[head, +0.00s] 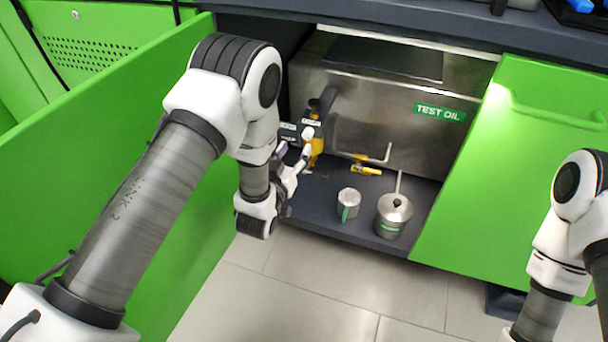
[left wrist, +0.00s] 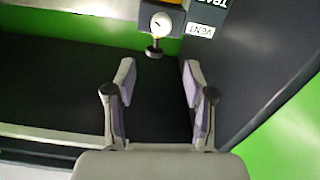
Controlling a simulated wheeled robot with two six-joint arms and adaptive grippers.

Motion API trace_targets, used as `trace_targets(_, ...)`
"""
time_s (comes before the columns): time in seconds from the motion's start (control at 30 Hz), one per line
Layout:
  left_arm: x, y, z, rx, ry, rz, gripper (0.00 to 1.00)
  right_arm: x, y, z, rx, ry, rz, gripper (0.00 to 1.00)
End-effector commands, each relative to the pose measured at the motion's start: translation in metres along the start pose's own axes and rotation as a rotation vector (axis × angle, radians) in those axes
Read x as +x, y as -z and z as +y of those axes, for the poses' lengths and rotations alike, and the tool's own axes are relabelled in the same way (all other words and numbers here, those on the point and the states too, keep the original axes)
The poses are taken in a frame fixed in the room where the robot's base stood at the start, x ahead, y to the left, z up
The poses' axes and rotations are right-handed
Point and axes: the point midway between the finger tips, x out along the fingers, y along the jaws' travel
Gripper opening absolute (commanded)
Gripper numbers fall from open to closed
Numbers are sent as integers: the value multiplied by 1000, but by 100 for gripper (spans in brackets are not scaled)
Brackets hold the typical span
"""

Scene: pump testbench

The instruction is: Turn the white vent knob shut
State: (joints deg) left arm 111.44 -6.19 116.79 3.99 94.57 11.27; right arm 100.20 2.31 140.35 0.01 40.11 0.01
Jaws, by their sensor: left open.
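My left gripper (head: 294,154) is open inside the cabinet, in front of the dark fitting at the tank's left end. In the left wrist view its two fingers (left wrist: 158,76) are spread with nothing between them. Ahead of them are a round white dial (left wrist: 161,24) and a small dark knob-like part (left wrist: 153,49) below it, apart from the fingers. A VENT label (left wrist: 200,31) is to their right. In the head view a small white round part (head: 308,133) shows just beyond the fingers; I cannot tell whether it is the vent knob or the dial. My right gripper is out of view.
The steel TEST OIL tank (head: 390,125) fills the cabinet. Green doors stand at left (head: 120,130) and right (head: 510,190).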

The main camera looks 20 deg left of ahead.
Motion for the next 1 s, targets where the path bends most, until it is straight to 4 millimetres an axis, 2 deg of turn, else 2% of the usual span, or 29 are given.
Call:
trace_targets(0.03,2,-24,-2,2,-4,8,53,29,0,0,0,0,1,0)
trace_targets(0.1,3,-26,-2,3,-6,14,53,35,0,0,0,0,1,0)
trace_targets(0.27,12,-24,-2,2,-6,17,53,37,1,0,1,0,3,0)
trace_targets(0.6,72,-24,-2,3,-6,19,53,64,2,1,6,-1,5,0)
trace_targets(0.7,80,-22,-2,3,-6,17,53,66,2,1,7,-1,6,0)
trace_targets(0.93,81,-21,-1,3,-5,15,53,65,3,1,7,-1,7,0)
trace_targets(1.0,81,-21,-1,3,-6,15,29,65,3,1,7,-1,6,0)
